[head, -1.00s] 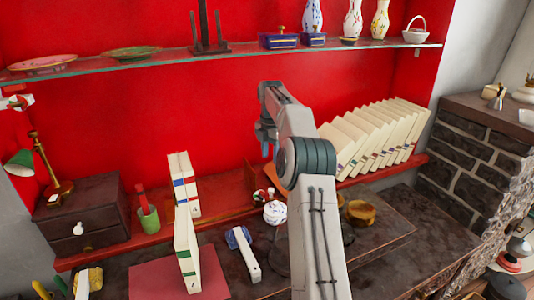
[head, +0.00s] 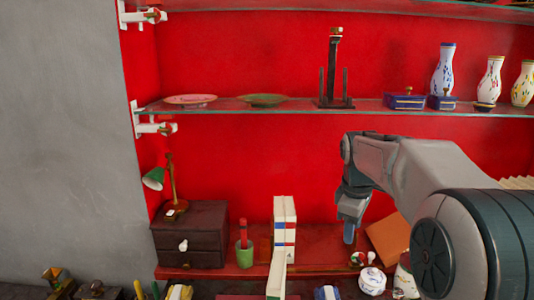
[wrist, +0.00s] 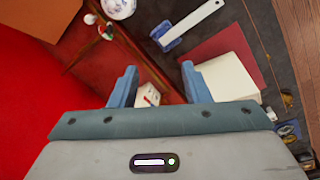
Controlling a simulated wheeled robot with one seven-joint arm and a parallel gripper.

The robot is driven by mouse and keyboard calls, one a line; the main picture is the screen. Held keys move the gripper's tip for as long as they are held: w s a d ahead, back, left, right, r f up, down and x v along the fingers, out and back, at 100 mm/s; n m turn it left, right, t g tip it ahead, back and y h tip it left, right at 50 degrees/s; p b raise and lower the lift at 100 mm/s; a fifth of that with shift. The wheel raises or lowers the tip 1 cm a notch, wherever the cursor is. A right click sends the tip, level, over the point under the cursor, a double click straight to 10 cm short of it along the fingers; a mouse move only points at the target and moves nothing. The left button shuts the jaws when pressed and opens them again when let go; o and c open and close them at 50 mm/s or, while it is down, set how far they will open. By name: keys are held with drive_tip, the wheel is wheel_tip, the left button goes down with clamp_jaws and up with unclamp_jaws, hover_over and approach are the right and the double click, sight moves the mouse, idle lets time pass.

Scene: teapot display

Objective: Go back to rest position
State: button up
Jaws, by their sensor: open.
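My gripper (head: 349,222) hangs at the end of my arm in front of the red back wall, right of the upright white books (head: 284,228). In the wrist view its two blue fingers (wrist: 160,82) are spread apart. A white book end (wrist: 147,96) shows between and beyond them, and another pale book (wrist: 228,77) lies in view past the right finger. I see nothing held between the fingers. The gap from the fingertips to the books cannot be judged exactly.
A teapot (head: 372,280) stands below right of my gripper. A glass shelf (head: 230,107) with plates and vases (head: 444,70) runs above. A dark drawer box (head: 190,236), green lamp (head: 154,178) and green cup (head: 244,255) stand at left.

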drive_tip(key=s+a+f+m, duration=0.1)
drive_tip(key=s+f+m, duration=0.1)
drive_tip(key=s, duration=0.6)
drive_tip(key=s+a+f+m+t, duration=0.1)
drive_tip(key=s+a+f+m, duration=0.1)
drive_tip(key=s+m, duration=0.3)
drive_tip(key=s+a+f+m+y, duration=0.1)
drive_tip(key=s+f+m, duration=0.3)
drive_tip(key=s, duration=0.7)
drive_tip(key=shift+a+t, duration=0.3)
drive_tip(key=shift+a, duration=0.4)
